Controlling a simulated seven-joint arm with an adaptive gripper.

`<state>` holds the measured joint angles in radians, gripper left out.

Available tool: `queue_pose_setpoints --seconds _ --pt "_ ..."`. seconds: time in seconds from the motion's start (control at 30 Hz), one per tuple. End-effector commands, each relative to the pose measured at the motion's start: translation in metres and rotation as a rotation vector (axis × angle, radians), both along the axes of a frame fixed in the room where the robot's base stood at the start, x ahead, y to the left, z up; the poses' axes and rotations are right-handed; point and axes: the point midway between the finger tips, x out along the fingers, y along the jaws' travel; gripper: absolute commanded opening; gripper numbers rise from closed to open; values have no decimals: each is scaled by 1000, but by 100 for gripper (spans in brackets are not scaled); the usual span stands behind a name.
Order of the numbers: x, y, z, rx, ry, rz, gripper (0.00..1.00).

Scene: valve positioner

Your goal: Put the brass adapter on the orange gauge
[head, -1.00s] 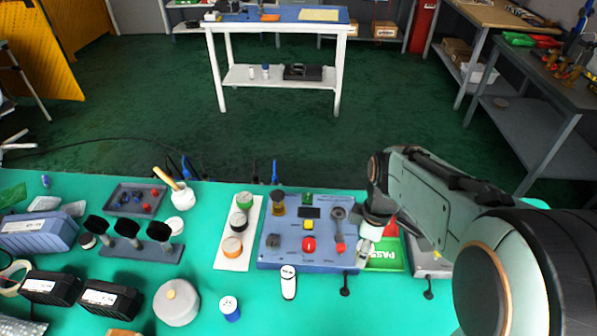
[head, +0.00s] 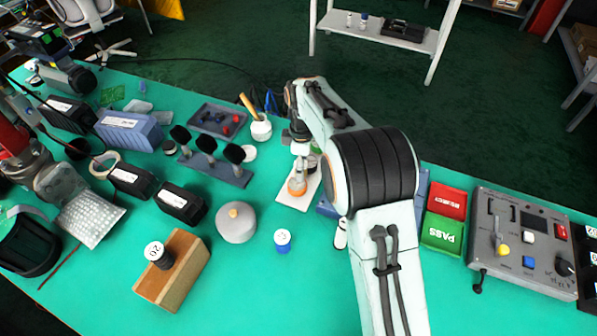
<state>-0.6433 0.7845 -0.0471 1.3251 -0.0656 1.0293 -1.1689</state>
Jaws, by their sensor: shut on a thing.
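The orange gauge (head: 297,187) stands upright near the front end of the white strip (head: 287,201). My gripper (head: 299,172) points down directly above the gauge, very close to it. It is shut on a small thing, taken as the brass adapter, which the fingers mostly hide. I cannot tell whether the held thing touches the gauge. The gripper and arm partly hide the other pieces on the strip.
My arm covers most of the blue panel. To its right are a green PASS bin (head: 442,234), a red bin (head: 449,202) and a grey control box (head: 520,240). A black-handled rack (head: 215,165) stands left. A round grey pot (head: 236,222) and blue-white cap (head: 282,240) stand in front.

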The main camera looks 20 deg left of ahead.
Motion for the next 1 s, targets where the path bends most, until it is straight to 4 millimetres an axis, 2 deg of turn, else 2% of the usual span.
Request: queue_pose_setpoints --seconds 0.03,0.13,0.43,0.6,0.97,1.0 --pt "6 5 -14 -3 6 0 0" --pt "19 13 -31 -2 4 -1 0" --pt "33 23 -53 -1 2 -2 0" --pt "32 22 -78 -2 4 -2 0" --pt "33 23 -83 -1 1 -1 0" --pt "33 23 -83 0 1 -1 35"
